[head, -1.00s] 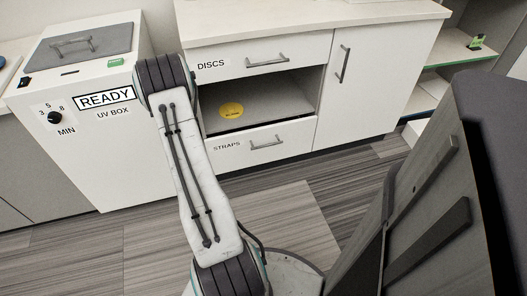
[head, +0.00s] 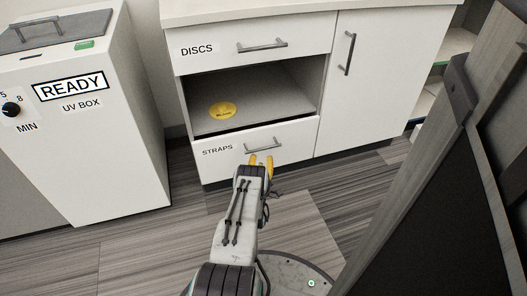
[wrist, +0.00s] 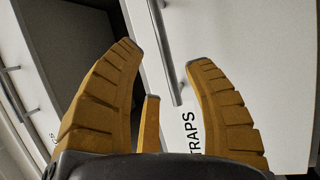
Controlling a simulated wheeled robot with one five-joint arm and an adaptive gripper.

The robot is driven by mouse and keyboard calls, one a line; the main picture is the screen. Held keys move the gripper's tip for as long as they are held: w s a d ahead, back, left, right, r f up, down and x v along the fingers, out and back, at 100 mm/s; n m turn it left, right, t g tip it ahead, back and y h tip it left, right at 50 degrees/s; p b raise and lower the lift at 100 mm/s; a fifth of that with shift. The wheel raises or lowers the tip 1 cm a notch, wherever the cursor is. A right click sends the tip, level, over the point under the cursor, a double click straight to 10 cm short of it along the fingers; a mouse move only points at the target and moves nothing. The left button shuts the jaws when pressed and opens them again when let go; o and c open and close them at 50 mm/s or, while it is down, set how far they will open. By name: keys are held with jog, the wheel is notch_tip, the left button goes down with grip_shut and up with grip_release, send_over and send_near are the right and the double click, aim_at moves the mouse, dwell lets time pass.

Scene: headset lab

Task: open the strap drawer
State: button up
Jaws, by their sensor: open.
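The strap drawer (head: 218,163), a white front labelled STRAPS, is the bottom drawer of the white cabinet in the head view. It is shut. Its grey bar handle (head: 264,146) runs across the upper middle of the front. My gripper (head: 261,160) has yellow fingers and is just in front of and below this handle. In the wrist view the fingers are spread open and empty, and the handle (wrist: 166,55) shows beyond the gap between their tips. I cannot tell whether a finger touches the handle.
A cupboard door (head: 365,85) is to the right. The UV box (head: 110,140) stands left. A dark grey panel (head: 440,190) is close on the right. Floor before the drawer is clear.

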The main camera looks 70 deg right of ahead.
aim_at(263, 149)
jog(key=shift+b+x, duration=1.75)
jog(key=shift+x, duration=1.7)
jog(key=shift+o, duration=0.2)
jog(key=shift+s+f, duration=0.1)
jog(key=shift+s, duration=0.05)
grip_shut()
